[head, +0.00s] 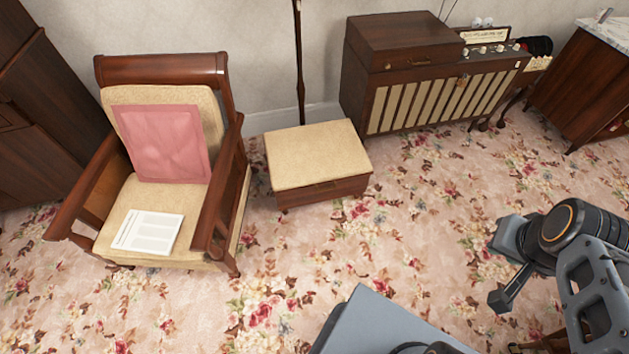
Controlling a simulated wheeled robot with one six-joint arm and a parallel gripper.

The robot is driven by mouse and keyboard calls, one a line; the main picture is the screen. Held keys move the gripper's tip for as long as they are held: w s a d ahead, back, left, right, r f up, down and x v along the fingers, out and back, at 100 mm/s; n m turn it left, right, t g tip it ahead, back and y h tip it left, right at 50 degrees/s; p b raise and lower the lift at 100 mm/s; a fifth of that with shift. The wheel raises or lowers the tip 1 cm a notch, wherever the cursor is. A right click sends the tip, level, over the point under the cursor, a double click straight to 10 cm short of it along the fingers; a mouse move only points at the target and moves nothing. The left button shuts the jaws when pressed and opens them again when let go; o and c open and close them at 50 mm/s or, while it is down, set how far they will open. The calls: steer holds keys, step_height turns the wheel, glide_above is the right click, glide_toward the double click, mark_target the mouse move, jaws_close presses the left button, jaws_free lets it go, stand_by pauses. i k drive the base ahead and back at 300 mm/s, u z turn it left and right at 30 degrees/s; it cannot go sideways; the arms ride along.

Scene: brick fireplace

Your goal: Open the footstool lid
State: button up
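The footstool (322,192) stands on the carpet near the wall, with dark wooden sides. Its cream padded lid (318,153) lies flat and closed on top. A small dark handle or catch shows faintly on the front face, too small to tell which. My gripper (503,268) is at the right of the head view, in front of and to the right of the footstool, well apart from it. Its two fingers are spread, with nothing visible between them.
A wooden armchair (92,205) with a pink cushion (164,143) and a white paper (150,231) stands left of the footstool. A radio cabinet (440,90) stands behind to the right. A thin dark pole (299,60) rises behind the footstool. Floral carpet (400,225) in front is clear.

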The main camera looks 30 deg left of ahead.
mark_target(305, 156)
steer(key=u, duration=0.95)
steer(key=i, duration=1.1)
steer(key=u, duration=1)
